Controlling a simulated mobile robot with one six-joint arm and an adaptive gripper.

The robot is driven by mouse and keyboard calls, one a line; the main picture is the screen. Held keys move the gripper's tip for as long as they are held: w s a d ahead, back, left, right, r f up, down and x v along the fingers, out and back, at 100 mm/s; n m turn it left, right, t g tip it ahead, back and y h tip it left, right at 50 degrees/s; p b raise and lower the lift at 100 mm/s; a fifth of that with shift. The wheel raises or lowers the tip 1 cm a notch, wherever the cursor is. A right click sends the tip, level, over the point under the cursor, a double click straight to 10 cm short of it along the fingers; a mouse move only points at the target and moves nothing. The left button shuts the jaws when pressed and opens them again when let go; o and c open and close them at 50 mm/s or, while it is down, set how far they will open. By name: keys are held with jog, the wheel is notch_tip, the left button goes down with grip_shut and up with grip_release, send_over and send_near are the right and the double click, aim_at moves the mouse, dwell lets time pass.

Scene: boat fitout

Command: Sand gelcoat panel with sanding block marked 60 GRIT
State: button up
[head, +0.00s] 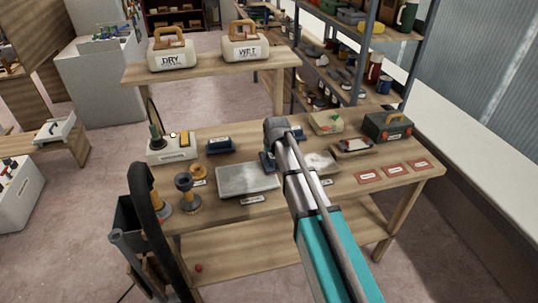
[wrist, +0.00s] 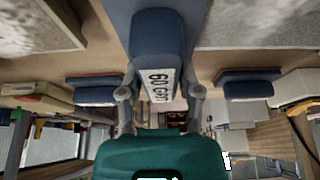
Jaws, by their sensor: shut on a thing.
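My gripper (wrist: 160,94) is shut on a blue sanding block (wrist: 155,35) whose white label reads 60 GRIT. In the head view the held block (head: 267,162) shows as a small dark blue patch left of my arm, between two speckled grey panels, low over the workbench. I cannot tell whether it touches the bench. The left panel (head: 247,180) lies flat with a label at its front edge. The right panel (head: 320,162) is partly hidden by my arm. Their labels are too small to read, so I cannot tell which is gelcoat. Both panels also show at the wrist view's upper corners.
Two other blue blocks lie behind, one left (head: 220,145) and one right (wrist: 248,84). DRY (head: 171,56) and WET (head: 246,50) containers stand on the raised shelf.

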jog(key=shift+r+p, duration=3.05)
jog(key=shift+r+p, duration=1.5)
